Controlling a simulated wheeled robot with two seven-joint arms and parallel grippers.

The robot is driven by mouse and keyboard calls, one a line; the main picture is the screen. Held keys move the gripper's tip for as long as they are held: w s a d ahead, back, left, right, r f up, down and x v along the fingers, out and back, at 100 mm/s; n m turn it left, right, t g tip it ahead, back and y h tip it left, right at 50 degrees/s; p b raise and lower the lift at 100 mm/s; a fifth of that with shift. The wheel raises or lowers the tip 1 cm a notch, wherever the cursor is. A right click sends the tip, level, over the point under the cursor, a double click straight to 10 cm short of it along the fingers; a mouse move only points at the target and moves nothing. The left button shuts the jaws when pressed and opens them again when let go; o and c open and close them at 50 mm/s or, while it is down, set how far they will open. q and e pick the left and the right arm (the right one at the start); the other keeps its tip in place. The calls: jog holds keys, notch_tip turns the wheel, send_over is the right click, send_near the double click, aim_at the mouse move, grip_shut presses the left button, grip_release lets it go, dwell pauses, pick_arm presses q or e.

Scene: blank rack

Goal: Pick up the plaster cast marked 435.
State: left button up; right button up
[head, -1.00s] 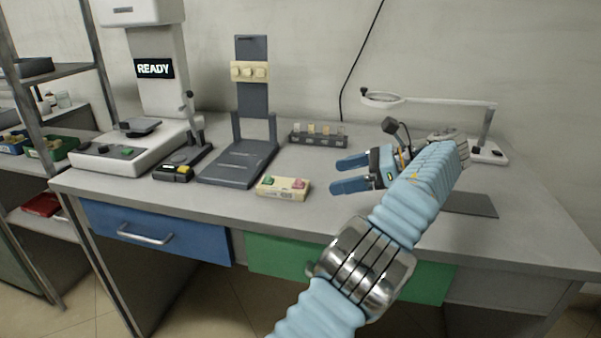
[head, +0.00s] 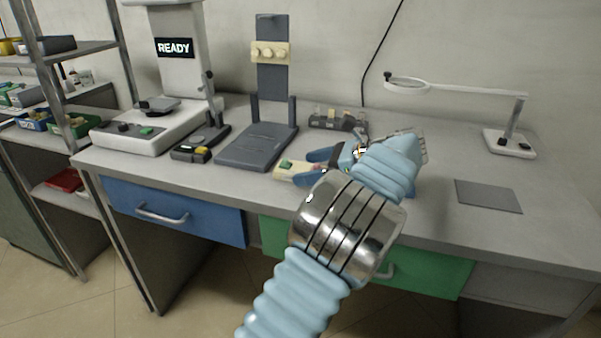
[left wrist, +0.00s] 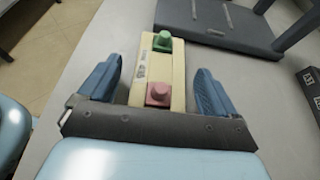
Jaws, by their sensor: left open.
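My left gripper (head: 304,168) is open, its blue fingers at the cream block near the table's middle. In the left wrist view the gripper (left wrist: 155,82) has one finger on each side of this cream block (left wrist: 178,75), with gaps visible. The block (head: 284,173) carries a green knob and a pink knob, with small dark print that I cannot read surely. Several small cream and grey pieces stand in a dark rack (head: 322,124) behind the gripper. No marking 435 can be read for certain.
A dark stand (head: 272,80) with a cream strip rises behind the block. A white READY machine (head: 185,75) and a small dark device (head: 200,145) stand left. A magnifier lamp (head: 510,142) and a grey mat (head: 488,196) lie right, with bare table around.

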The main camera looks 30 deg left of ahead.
pick_arm(q)
jog(key=shift+s+a+f, duration=0.15)
jog(key=shift+a+f, duration=0.15)
jog(key=shift+a, duration=0.35)
jog(key=c, duration=1.2)
jog(key=shift+r, duration=0.15)
